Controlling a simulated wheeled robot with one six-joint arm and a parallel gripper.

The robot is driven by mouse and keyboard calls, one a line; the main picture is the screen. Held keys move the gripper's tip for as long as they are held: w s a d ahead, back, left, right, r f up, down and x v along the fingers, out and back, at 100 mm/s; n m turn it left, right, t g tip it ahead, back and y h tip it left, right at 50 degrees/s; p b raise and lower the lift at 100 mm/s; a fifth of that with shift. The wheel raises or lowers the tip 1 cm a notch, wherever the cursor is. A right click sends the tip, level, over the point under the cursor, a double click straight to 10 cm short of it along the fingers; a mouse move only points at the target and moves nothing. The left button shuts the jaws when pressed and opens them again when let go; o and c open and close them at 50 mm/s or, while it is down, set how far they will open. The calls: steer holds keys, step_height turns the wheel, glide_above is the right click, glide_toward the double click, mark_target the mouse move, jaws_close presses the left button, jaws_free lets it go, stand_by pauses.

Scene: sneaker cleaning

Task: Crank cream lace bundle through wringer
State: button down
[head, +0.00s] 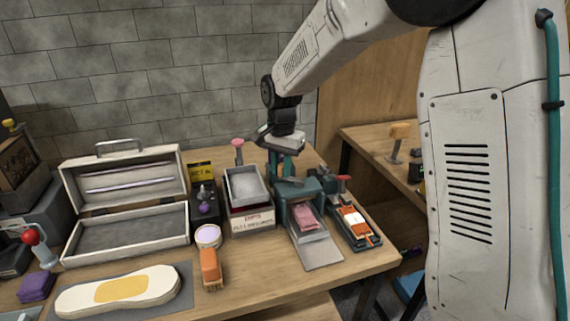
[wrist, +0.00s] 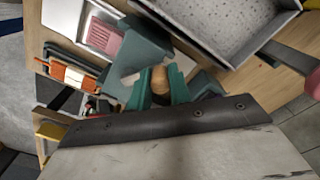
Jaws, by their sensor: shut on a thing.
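The teal wringer (head: 300,190) stands near the right end of the workbench, with a grey metal chute (head: 318,250) sloping to the front. A pinkish ribbed bundle (head: 307,218) lies on the chute at its mouth; it also shows in the wrist view (wrist: 104,36). No bundle that looks clearly cream is seen at the wringer. My gripper (head: 281,172) reaches down behind the wringer. In the wrist view its teal fingers (wrist: 160,86) are shut on the round wooden crank knob (wrist: 160,78). The crank arm is mostly hidden.
A grey tray (head: 246,185) on a labelled box stands close left of the wringer. An orange-and-white device (head: 352,220) sits close right. An open toolbox (head: 125,200), brush (head: 210,268) and insole (head: 118,291) lie further left.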

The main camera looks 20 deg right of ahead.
steer(key=n, duration=0.1)
steer(key=s+n, duration=0.1)
steer(key=n, duration=0.1)
steer(key=shift+s+a+n, duration=0.25)
steer(key=shift+a+n, duration=0.1)
steer(key=shift+n, duration=0.05)
steer(key=s+n, duration=0.1)
steer(key=n, duration=0.1)
steer(key=shift+s+a+r+n, duration=0.1)
steer(key=shift+n, duration=0.2)
steer(key=s+n, duration=0.1)
steer(key=n, duration=0.2)
steer(key=shift+s, duration=0.2)
steer(key=shift+s+d+n, duration=0.2)
steer(key=shift+s+n, duration=0.05)
steer(key=shift+n, duration=0.5)
steer(key=shift+s+d+n, duration=0.15)
steer(key=shift+s+n, duration=0.1)
steer(key=shift+n, duration=0.5)
steer(key=c, duration=1.3)
jaws_free()
